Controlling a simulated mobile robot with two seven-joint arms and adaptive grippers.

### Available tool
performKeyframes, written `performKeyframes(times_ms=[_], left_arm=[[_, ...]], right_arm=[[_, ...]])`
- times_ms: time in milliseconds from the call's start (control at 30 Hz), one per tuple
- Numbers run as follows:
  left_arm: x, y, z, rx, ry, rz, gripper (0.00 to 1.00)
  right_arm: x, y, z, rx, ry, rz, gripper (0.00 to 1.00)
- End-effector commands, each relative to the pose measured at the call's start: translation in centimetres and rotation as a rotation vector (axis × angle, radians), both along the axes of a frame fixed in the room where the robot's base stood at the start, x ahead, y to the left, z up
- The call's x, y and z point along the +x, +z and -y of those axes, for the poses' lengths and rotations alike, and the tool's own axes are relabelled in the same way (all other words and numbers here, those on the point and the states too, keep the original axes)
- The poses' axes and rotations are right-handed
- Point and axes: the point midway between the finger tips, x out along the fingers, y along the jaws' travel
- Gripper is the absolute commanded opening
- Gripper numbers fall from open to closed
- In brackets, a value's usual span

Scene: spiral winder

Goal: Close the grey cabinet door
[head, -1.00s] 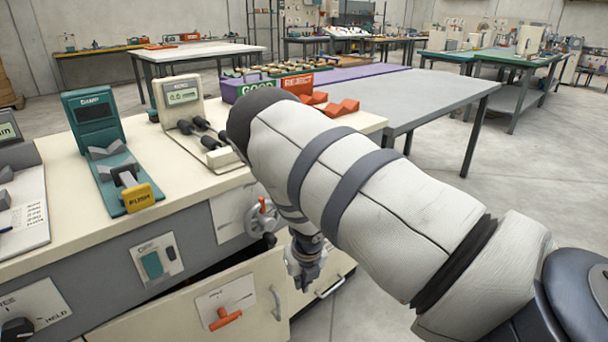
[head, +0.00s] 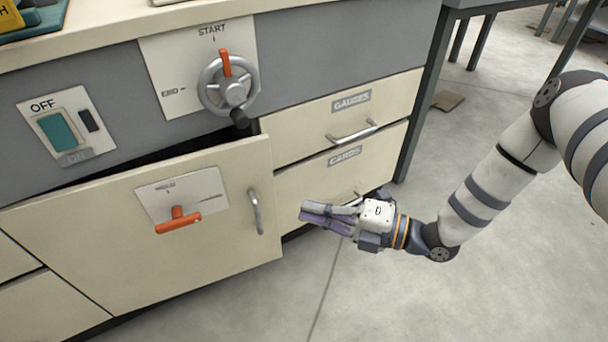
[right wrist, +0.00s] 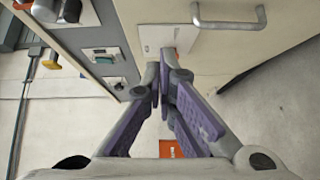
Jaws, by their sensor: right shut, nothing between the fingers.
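The cabinet door (head: 110,240) looks cream, not grey, in the head view. It stands ajar, with a dark gap along its top edge. It bears a silver pull handle (head: 256,211) and an orange turn handle (head: 178,220) on a white plate. My right gripper (head: 306,212) is shut and empty, to the right of the door's free edge and apart from the pull handle in the picture. In the right wrist view its purple-padded fingers (right wrist: 160,68) are together, and the door (right wrist: 215,45) shows beyond them with its pull handle. My left gripper is not in view.
Two shut drawers, GAUGES (head: 290,120) and CARDS (head: 300,170), are right of the door. A handwheel (head: 228,85) with a dark knob juts out above it. A switch plate (head: 60,125) is at the left. Open floor (head: 400,300) lies in front and right.

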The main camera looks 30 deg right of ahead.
Motion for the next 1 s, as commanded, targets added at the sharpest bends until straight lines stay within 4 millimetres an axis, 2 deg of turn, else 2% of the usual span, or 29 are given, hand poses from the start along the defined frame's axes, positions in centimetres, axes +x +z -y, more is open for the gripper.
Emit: performKeyframes(times_ms=[167, 633, 800, 1000], left_arm=[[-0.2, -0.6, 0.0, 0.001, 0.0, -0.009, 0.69], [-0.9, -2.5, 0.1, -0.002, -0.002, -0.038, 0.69], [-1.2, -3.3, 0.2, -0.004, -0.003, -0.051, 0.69], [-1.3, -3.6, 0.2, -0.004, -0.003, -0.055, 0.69]], right_arm=[[1.1, 0.7, 0.0, 0.025, -0.024, 0.045, 0.0], [8.5, 0.5, -6.2, 0.023, -0.021, 0.041, 0.0], [11.2, 0.5, -5.7, 0.02, -0.023, 0.04, 0.0], [12.2, 0.7, -5.6, 0.02, -0.022, 0.04, 0.0]])
